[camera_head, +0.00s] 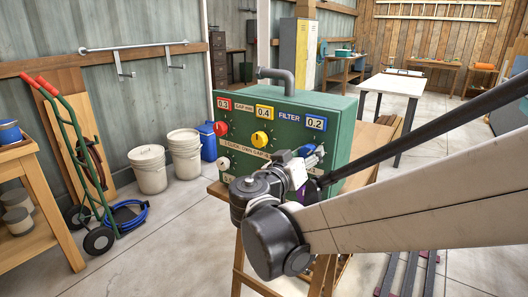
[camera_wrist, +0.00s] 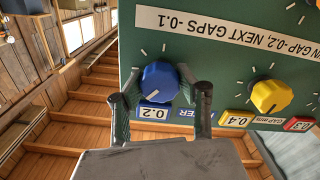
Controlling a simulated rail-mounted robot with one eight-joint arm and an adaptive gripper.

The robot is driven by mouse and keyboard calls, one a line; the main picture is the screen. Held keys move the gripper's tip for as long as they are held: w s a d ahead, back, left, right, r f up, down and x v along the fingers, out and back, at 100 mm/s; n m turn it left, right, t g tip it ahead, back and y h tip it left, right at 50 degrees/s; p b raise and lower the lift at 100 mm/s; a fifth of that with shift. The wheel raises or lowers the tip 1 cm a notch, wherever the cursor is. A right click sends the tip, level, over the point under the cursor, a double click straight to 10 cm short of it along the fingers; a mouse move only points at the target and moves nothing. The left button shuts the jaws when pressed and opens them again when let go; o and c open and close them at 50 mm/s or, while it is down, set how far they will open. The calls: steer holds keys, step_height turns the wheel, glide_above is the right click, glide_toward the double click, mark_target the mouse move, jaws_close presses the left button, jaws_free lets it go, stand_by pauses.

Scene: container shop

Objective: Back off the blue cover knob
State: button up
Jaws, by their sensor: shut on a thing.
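White tick marks ring the knob on the panel.
The green box (camera_head: 340,115) stands on a wooden bench. A yellow knob (camera_head: 260,139) and a red knob (camera_head: 220,128) sit left of the blue one, with a small white knob (camera_head: 223,163) below. A grey pipe (camera_head: 277,72) bends above the box.

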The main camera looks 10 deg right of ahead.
steer(key=n, duration=0.4)
steer(key=shift+p, duration=0.3)
steer(key=shift+n, duration=1.8)
steer(key=o, duration=1.2)
steer(key=shift+a, duration=0.1)
steer(key=v, duration=1.2)
